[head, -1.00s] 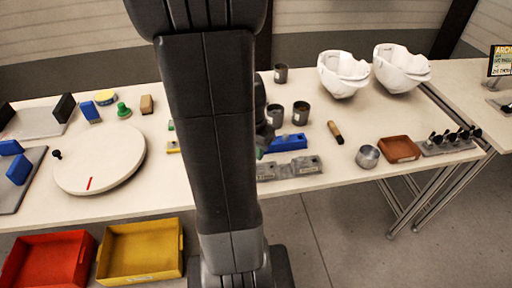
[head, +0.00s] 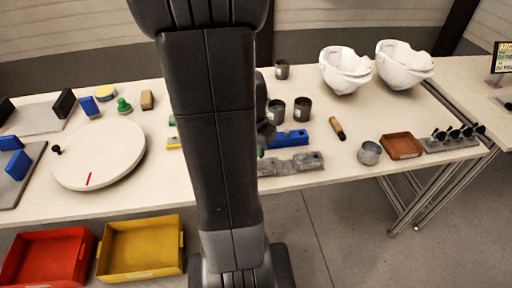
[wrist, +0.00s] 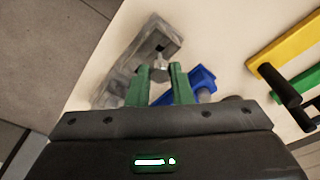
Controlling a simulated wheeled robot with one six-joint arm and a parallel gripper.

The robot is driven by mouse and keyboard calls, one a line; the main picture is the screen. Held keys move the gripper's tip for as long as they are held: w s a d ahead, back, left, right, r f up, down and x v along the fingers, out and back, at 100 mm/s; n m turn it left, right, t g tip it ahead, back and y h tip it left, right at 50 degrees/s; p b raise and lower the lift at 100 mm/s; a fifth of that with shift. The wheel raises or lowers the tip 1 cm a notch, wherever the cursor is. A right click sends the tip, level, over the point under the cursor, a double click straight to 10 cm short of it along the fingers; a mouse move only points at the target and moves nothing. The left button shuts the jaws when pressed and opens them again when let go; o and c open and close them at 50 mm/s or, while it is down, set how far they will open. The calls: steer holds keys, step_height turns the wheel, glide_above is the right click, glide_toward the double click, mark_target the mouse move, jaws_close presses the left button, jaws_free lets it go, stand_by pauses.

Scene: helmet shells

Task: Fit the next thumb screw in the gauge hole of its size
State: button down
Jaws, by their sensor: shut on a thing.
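My gripper (wrist: 160,88) has green fingers and is shut on a small silver-grey thumb screw (wrist: 159,68). The screw's upper end shows between the fingertips, and the rest is partly hidden by them. A grey stepped metal block (wrist: 120,76), which looks like the gauge, lies just beyond the fingertips. I cannot tell whether the screw touches it or sits in a hole. In the head view the grey block (head: 306,161) lies near the table's front edge, its left end behind my arm. My gripper is mostly hidden there.
A blue block (head: 291,139) lies just behind the grey block. Dark cups (head: 302,109), a metal cup (head: 369,153), a brown tray (head: 402,147) and a rack of black-knobbed pieces (head: 450,144) stand around. Helmet shells (head: 345,72) are at the back. A round turntable (head: 100,155) is left.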

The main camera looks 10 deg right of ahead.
steer(key=shift+f+b, duration=1.8)
steer(key=shift+f, duration=0.25)
stand_by(1.7)
steer(key=c, duration=1.2)
jaws_free()
step_height(320, 180, up, 14)
steer(key=s+a+p, duration=0.1)
steer(key=shift+s+p, duration=0.15)
steer(key=shift+p, duration=0.25)
steer(key=shift+f, duration=0.2)
steer(key=f, duration=0.4)
steer(key=w+f+b, duration=0.1)
steer(key=f, duration=0.4)
steer(key=d+f, duration=0.1)
steer(key=f, duration=0.3)
steer(key=shift+w+f+b, duration=0.15)
steer(key=shift+f+b, duration=0.1)
steer(key=shift+b, duration=0.1)
